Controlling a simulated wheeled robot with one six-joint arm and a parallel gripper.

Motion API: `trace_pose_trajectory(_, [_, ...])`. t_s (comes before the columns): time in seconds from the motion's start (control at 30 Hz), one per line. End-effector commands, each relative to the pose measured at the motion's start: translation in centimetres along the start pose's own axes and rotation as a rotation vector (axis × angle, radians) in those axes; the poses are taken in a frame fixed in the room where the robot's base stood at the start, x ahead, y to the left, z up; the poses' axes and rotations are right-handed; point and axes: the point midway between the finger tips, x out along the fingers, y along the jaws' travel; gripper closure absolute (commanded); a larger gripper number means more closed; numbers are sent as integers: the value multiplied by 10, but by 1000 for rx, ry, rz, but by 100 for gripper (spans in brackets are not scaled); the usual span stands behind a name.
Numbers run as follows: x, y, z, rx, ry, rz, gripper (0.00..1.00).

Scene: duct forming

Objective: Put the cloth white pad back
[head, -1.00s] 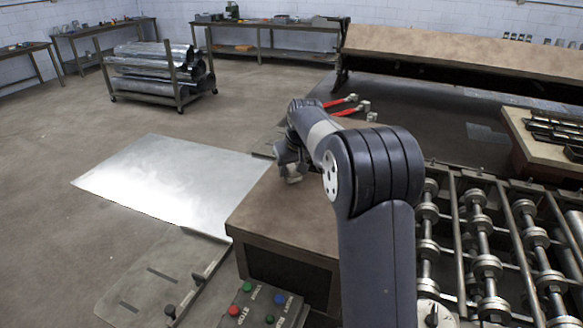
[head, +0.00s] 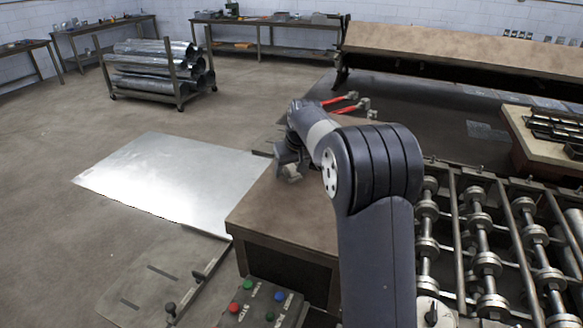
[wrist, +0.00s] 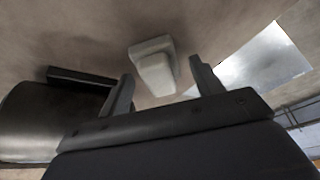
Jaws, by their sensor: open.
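The white pad (wrist: 152,62) is a pale, blocky piece lying on the brown surface in the wrist view. My gripper (wrist: 160,78) is open, with one finger to each side of the pad's near end in that view. I see no finger closed on it. In the head view the pad (head: 292,173) is a small pale patch on the brown bench top (head: 290,215), near its far left edge. My gripper (head: 287,160) is right beside it there, partly hidden by my arm.
A shiny metal sheet (head: 175,175) lies left of the bench. Red-handled tools (head: 350,103) lie beyond my arm. A roller machine (head: 485,262) stands at the right, and a button panel (head: 262,303) is in front. The bench top's near part is clear.

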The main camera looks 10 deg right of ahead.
Motion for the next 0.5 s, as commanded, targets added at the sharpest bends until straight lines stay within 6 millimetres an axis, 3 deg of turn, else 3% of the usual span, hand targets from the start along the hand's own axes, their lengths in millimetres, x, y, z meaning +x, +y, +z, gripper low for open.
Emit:
trace_pose_trajectory(0.17, [-26,0,-1,0,7,2,38])
trace_pose_trajectory(0.5, [-96,0,0,0,5,2,38])
